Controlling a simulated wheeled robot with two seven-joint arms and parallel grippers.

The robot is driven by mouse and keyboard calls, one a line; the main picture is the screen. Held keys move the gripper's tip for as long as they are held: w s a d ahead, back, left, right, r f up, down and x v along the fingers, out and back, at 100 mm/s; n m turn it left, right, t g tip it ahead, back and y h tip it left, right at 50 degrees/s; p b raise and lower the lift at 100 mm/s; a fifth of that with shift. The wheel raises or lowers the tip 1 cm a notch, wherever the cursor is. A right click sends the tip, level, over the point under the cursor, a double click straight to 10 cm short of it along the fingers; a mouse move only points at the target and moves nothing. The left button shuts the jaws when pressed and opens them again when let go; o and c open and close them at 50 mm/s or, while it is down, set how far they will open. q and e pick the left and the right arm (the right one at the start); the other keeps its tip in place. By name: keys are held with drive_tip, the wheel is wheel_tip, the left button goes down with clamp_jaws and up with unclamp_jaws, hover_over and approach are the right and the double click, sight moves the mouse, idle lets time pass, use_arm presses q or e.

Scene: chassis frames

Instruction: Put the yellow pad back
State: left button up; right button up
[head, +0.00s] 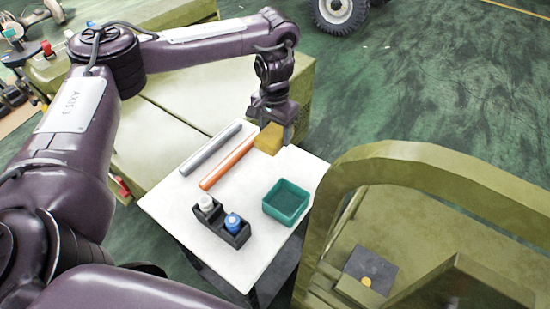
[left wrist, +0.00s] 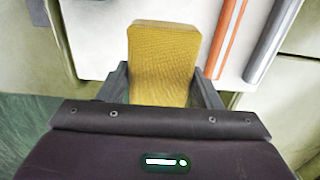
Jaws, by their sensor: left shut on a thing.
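The yellow pad (head: 268,139) is a small block held between the fingers of my left gripper (head: 277,122), which is shut on it. In the head view it hangs at the far edge of the white table (head: 262,236), near the orange rod's far end. In the left wrist view the pad (left wrist: 164,60) sticks out from between the two fingers (left wrist: 162,88), with the white surface beyond it. Whether the pad touches the table is hard to tell. My right gripper is not in view.
An orange rod (head: 228,162) and a grey rod (head: 210,150) lie on the table. A green open box (head: 286,202) stands at its right, and a black holder (head: 222,223) with white and blue caps at its front. An olive frame (head: 420,170) rises at right.

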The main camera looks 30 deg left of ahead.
sight(275, 131)
use_arm(q)
wheel_tip(275, 131, down, 6)
drive_tip(key=shift+r+b, duration=0.15)
drive_tip(key=shift+b, duration=0.75)
wheel_tip(275, 131, down, 3)
drive_tip(key=o, duration=0.9)
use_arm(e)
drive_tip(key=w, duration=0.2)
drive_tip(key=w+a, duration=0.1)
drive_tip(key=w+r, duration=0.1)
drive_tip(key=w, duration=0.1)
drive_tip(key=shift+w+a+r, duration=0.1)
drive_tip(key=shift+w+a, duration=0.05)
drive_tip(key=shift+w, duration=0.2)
use_arm(q)
drive_tip(key=shift+r, duration=0.1)
